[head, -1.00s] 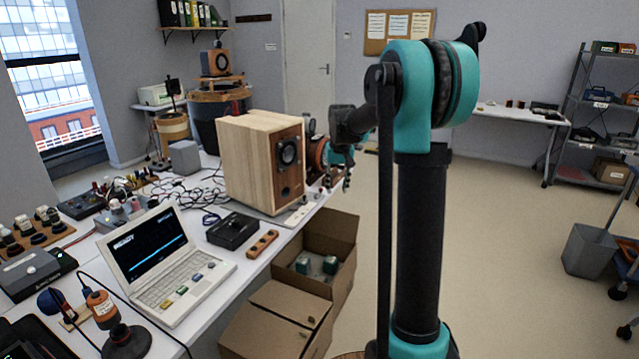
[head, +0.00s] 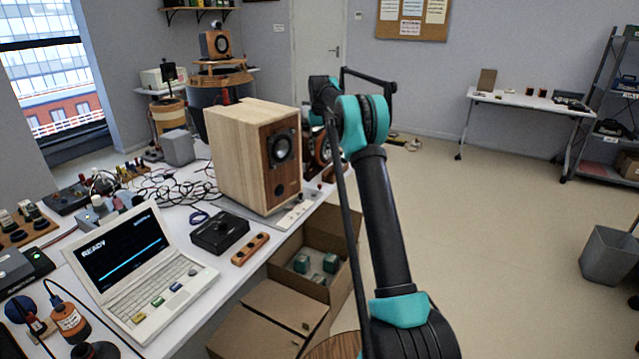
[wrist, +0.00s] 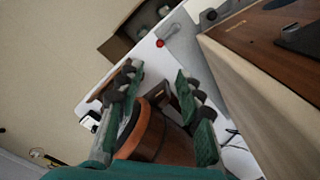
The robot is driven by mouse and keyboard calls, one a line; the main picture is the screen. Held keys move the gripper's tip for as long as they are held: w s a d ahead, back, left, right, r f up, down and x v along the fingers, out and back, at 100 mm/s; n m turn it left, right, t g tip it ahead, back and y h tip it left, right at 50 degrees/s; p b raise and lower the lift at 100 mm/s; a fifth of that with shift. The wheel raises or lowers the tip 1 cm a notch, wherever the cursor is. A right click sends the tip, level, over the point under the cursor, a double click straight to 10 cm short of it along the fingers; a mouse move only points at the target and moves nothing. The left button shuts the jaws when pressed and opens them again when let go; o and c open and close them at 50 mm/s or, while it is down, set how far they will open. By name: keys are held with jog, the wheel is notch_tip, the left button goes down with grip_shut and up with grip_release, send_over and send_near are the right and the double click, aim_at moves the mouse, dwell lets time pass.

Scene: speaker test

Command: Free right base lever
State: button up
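The wooden speaker (head: 238,155) stands upright on the bench, with its dark front (head: 282,160) facing right. A pale base plate (head: 293,216) shows at its foot. In the wrist view, a small grey lever (wrist: 172,31) with a red spot lies on the white surface by the speaker's lower edge. I cannot tell whether it is the right base lever or how it is set. My gripper (wrist: 157,76) has its green fingers spread, apart from the lever, with a dark piece in view between them. A red-brown round object (wrist: 160,135) is behind the fingers. The head view hides my gripper.
A laptop (head: 140,265), a black control box (head: 219,232) and a wooden block (head: 250,249) sit on the bench in front of the speaker. Loose cables (head: 165,185) lie behind. Open cardboard boxes (head: 320,268) stand below the bench edge.

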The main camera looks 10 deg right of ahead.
aim_at(320, 185)
notch_tip(320, 185, down, 16)
jog(key=shift+f, duration=0.2)
jog(key=shift+c, duration=0.3)
grip_shut()
